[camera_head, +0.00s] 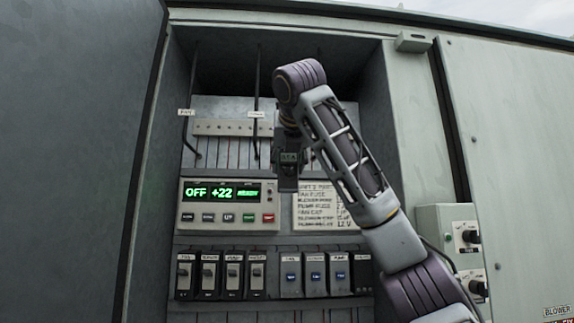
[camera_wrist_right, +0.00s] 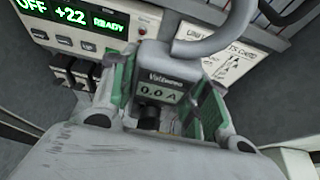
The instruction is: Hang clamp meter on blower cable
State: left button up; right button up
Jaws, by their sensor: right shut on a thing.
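My right gripper (camera_head: 289,158) is inside the open cabinet, in front of the upper back panel. In the wrist view it is shut on the clamp meter (camera_wrist_right: 163,62), a grey body with a small display reading 0.0 A, held between green-padded fingers. The meter's curved grey jaw (camera_wrist_right: 228,32) extends up and right, partly out of frame. In the head view dark cables hang from the cabinet top: a left one (camera_head: 190,80) and a middle one (camera_head: 257,85), each with a white tag too small to read. The middle cable is just left of the gripper. My left gripper is out of view.
A control panel (camera_head: 228,218) showing OFF +22 READY sits below left of the gripper. A row of breakers (camera_head: 221,275) is beneath, and a paper chart (camera_head: 318,222) is right. The open door (camera_head: 70,150) bounds the left; a switch box (camera_head: 437,222) stands right.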

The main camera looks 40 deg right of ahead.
jog(key=shift+r, duration=0.2)
dwell(0.5)
jog(key=shift+w, duration=0.1)
